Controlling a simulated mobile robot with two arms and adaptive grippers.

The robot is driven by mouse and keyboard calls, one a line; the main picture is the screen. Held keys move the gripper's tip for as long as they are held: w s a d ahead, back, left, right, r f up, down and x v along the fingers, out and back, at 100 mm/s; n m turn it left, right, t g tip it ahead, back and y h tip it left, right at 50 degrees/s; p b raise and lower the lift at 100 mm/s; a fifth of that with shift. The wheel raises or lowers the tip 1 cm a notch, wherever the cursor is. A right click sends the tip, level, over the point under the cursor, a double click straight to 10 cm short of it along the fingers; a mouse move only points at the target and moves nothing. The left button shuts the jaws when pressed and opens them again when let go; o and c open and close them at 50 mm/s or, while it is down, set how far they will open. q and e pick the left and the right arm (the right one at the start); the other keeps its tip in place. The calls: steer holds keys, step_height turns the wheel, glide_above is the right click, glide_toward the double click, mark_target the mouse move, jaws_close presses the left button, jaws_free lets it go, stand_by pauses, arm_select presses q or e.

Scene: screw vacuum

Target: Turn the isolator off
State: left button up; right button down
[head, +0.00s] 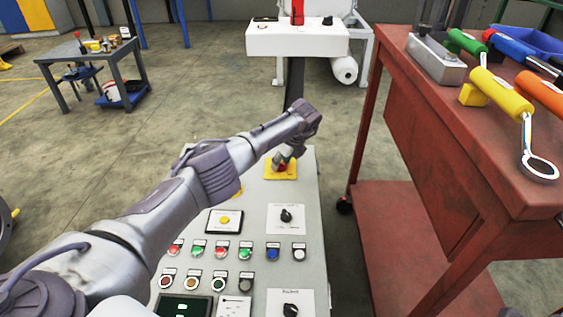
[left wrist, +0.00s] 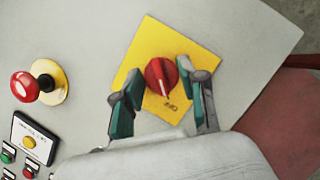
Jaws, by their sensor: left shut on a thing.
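The isolator is a red rotary knob (left wrist: 161,76) on a yellow square plate (left wrist: 148,38), near the far end of the grey control panel (head: 303,190). The knob's white pointer line points down and slightly right in the left wrist view, towards small lettering on the plate. In the head view the yellow plate (head: 286,176) shows below my left gripper (head: 283,163), which hides much of the knob. My left gripper's fingers also show in the left wrist view (left wrist: 160,80), one on either side of the knob, shut on it. My right gripper is not in view.
A red mushroom button (left wrist: 24,87) on a yellow base stands beside the isolator. Black rotary switches (head: 287,214) and several coloured push buttons (head: 221,248) sit nearer on the panel. A red workbench (head: 440,110) with several tools stands close on the right.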

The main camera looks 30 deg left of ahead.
arm_select(q)
steer(key=shift+r, duration=0.1)
stand_by(0.3)
steer(key=o, duration=1.1)
steer(key=v, duration=1.2)
steer(key=shift+a, duration=0.15)
